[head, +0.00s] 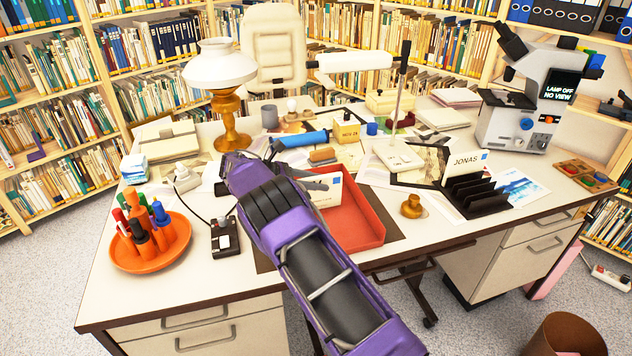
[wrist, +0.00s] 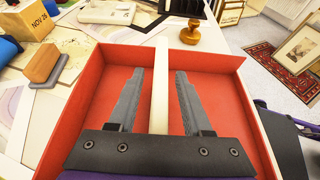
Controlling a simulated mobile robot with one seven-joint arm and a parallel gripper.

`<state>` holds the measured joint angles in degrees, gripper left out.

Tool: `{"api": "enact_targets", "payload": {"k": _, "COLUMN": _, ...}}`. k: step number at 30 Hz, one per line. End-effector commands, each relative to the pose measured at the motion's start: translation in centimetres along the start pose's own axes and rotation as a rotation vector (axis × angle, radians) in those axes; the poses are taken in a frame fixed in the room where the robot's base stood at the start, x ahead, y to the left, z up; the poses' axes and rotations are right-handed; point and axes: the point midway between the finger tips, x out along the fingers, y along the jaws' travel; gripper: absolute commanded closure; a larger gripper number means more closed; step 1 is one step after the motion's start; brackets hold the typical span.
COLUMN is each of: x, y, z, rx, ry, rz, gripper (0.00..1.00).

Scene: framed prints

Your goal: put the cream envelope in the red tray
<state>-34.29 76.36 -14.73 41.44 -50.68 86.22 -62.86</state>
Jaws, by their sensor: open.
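The cream envelope (head: 328,194), with a blue stamp, shows in the head view at the left part of the red tray (head: 365,215), partly hidden by my gripper. In the wrist view the envelope (wrist: 159,100) is seen edge-on, upright between my fingers. The red tray's floor and walls (wrist: 215,60) surround it in that view. My gripper (wrist: 158,75) is open, with one grey finger on each side of the envelope and a gap on both sides. In the head view my gripper (head: 318,182) is over the tray. Whether the envelope's lower edge touches the tray floor is hidden.
A black rack (head: 478,195) holding a card marked JONAS stands to the right of the tray. A brass-coloured stamp (head: 411,206) is between them. A wooden-handled blotter (wrist: 43,62) and a yellow date block (wrist: 40,20) lie beyond the tray's left. An orange pen dish (head: 150,250) is left.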

Motion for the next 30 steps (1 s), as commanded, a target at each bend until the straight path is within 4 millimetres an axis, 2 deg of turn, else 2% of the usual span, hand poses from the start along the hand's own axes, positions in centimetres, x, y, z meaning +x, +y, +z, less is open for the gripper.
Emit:
{"api": "enact_targets", "payload": {"k": 7, "x": -0.6, "y": 0.0, "z": 0.3, "rx": 0.0, "ry": 0.0, "rz": 0.002, "gripper": 0.5}}
{"api": "enact_targets", "payload": {"k": 15, "x": -5.5, "y": 0.1, "z": 0.2, "rx": 0.001, "ry": 0.001, "rz": 0.003, "gripper": 0.5}}
{"api": "enact_targets", "payload": {"k": 19, "x": -6.8, "y": 0.1, "z": 0.2, "rx": 0.0, "ry": -0.001, "rz": 0.001, "gripper": 0.5}}
{"api": "enact_targets", "payload": {"k": 24, "x": -7.6, "y": 0.0, "z": 0.3, "rx": 0.0, "ry": -0.001, "rz": 0.0, "gripper": 0.5}}
{"api": "enact_targets", "payload": {"k": 30, "x": -7.7, "y": 0.0, "z": 0.3, "rx": 0.0, "ry": -0.001, "rz": 0.0, "gripper": 0.5}}
